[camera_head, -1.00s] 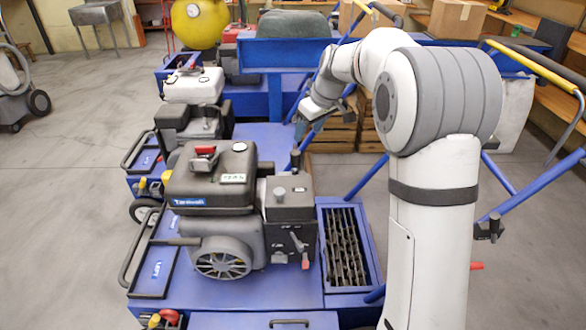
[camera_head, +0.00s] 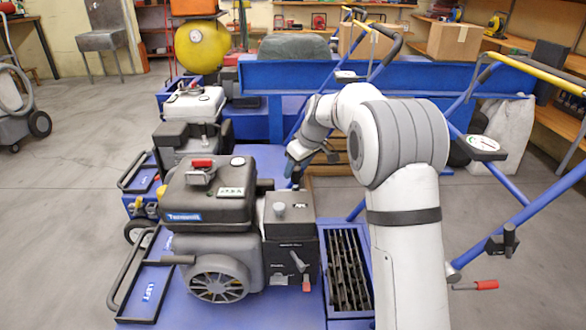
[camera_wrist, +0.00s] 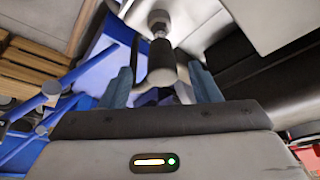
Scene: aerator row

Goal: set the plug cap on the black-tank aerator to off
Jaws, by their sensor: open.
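The black-tank aerator (camera_head: 210,190) stands at the front on a blue deck, with a dark tank, a red cap on top and a grey recoil cover. My gripper (camera_head: 298,156) is just behind its engine, reaching down from the right. In the wrist view my gripper (camera_wrist: 163,84) has its two blue-grey fingers apart. A dark cylindrical piece, apparently the plug cap (camera_wrist: 161,64), is between them, with visible room on both sides. A metal stud, apparently the plug (camera_wrist: 159,22), is in line beyond it. In the head view I cannot clearly make out the cap.
A white-tank aerator (camera_head: 190,115) and a yellow-tank one (camera_head: 201,46) stand farther back in the row. A red-tipped lever (camera_head: 306,283) and a slotted tray (camera_head: 346,270) are at the near engine's right. Blue handlebars (camera_head: 530,215) rise at right.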

